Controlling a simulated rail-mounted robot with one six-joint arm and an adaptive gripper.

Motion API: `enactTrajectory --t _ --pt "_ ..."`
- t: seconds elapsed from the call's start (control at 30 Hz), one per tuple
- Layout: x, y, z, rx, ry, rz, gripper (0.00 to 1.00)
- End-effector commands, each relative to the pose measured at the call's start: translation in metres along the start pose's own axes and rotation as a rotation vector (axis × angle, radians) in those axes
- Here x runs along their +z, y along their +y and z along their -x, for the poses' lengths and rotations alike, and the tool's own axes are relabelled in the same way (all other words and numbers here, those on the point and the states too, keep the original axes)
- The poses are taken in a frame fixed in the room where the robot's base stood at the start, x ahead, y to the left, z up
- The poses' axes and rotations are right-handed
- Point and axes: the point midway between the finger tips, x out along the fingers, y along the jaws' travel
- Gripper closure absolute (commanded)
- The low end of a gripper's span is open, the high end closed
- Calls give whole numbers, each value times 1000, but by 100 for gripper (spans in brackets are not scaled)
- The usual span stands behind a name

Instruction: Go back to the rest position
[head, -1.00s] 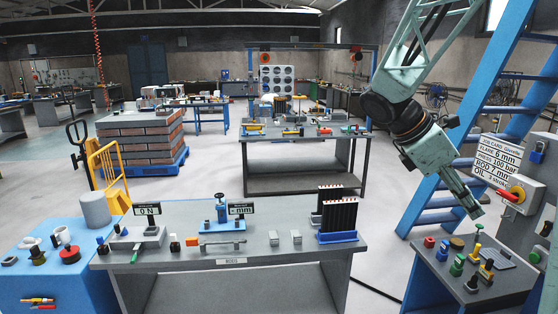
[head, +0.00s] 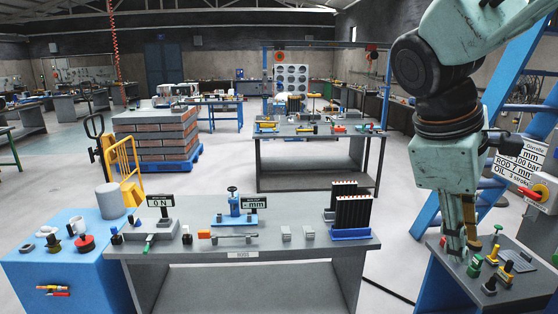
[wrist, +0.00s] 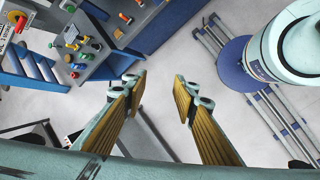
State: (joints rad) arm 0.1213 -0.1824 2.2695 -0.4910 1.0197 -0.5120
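My gripper (head: 458,245) hangs at the right of the head view, pointing down in front of the right-hand control bench. In the wrist view my gripper (wrist: 160,84) has its two ribbed yellow-brown finger pads well apart, with nothing between them. Only grey floor shows behind the gap. The fingers overlap part of the control bench in the head view, and I cannot tell how far they are from it.
The control bench (head: 515,290) carries coloured buttons and levers, with a card panel (head: 520,165) behind. Blue stairs (head: 430,215) stand beside it. A grey workbench (head: 285,250) with instruments and a black finned block (head: 352,213) lies left of my arm. Open floor (head: 395,210) lies between.

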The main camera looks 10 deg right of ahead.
Motion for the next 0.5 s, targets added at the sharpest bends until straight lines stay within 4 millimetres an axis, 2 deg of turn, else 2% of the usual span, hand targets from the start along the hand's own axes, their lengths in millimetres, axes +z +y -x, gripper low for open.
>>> enactTrajectory --t 0.1,0.5 --pt "-1 -24 4 -15 46 -67 74" --pt "-5 -97 16 -88 193 -299 74"
